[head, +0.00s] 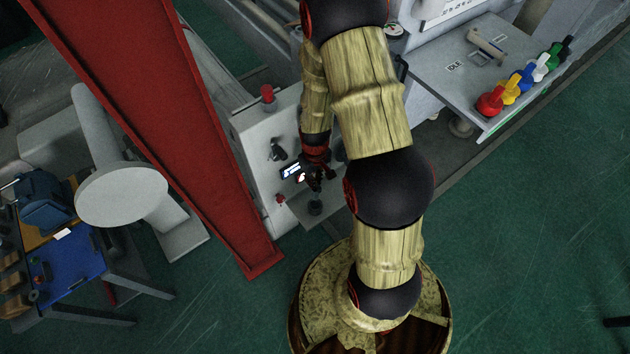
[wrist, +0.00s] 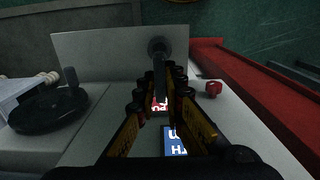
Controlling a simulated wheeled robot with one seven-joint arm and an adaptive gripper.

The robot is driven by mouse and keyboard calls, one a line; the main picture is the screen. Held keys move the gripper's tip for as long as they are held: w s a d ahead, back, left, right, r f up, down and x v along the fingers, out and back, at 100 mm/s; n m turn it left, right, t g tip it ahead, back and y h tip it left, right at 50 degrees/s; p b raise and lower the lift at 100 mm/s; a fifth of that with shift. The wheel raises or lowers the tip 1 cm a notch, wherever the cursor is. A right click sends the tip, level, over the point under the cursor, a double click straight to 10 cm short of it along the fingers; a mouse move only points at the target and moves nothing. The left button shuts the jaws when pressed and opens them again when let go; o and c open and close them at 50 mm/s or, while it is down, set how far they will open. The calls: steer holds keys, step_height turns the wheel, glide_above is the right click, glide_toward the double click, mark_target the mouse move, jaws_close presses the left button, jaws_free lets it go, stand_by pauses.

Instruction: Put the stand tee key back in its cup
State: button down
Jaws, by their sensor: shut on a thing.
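My gripper (head: 317,172) is in front of the grey control box, low beside its lit displays. In the wrist view my gripper (wrist: 160,88) is shut on a dark bar-like thing, the tee key (wrist: 160,76), which points away from the camera. Beyond the fingers, a dark round cup (wrist: 157,46) shows at the grey plate, in line with the key. In the head view a small dark cup (head: 315,208) stands on a grey ledge just below the gripper. Whether the key's tip is inside the cup or only in front of it I cannot tell.
The grey control box (head: 262,128) carries a red lamp (head: 267,94), a black switch (head: 277,150) and a red button (head: 280,199). A red beam (head: 165,120) stands left of it. A grey shelf (head: 440,72) with several coloured knobs is at upper right. Green floor is clear at right.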

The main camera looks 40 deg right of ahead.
mark_target(315, 196)
stand_by(0.3)
steer(key=shift+f+b, duration=1.9)
steer(key=shift+f, duration=1)
steer(key=shift+f+b, duration=1.75)
steer(key=shift+f, duration=1.1)
steer(key=c, duration=1.8)
jaws_free()
steer(key=shift+r, duration=0.1)
step_height(315, 196, up, 11)
steer(key=shift+f, duration=0.1)
steer(key=shift+r, duration=0.55)
